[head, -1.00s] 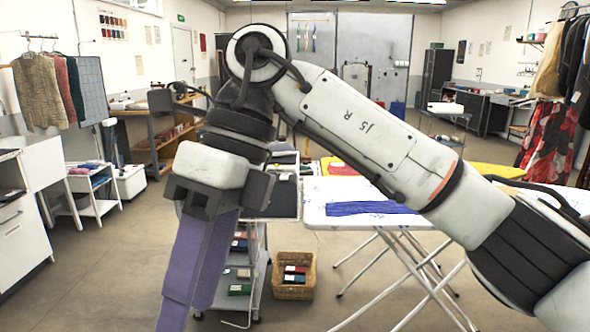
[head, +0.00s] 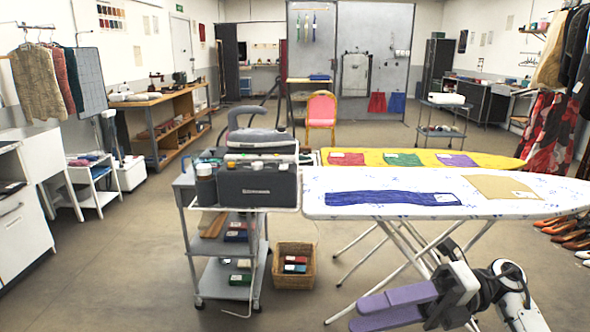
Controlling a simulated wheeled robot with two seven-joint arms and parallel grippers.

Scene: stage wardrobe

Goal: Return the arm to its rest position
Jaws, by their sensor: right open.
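My right arm (head: 508,290) is folded low at the bottom right of the head view, in front of the near ironing board's legs. My right gripper (head: 360,313) points left, with its two long purple fingers apart and nothing between them. It is below the level of the board top and to the right of the trolley, apart from both in the picture. My left gripper is out of view.
The white ironing board (head: 400,213) carries a blue cloth (head: 390,198) and a tan cloth (head: 500,187). A yellow board (head: 480,160) stands behind it. A grey trolley (head: 215,272) holds a steam iron unit (head: 258,185). A wicker basket (head: 294,249) sits on the floor. The left floor is clear.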

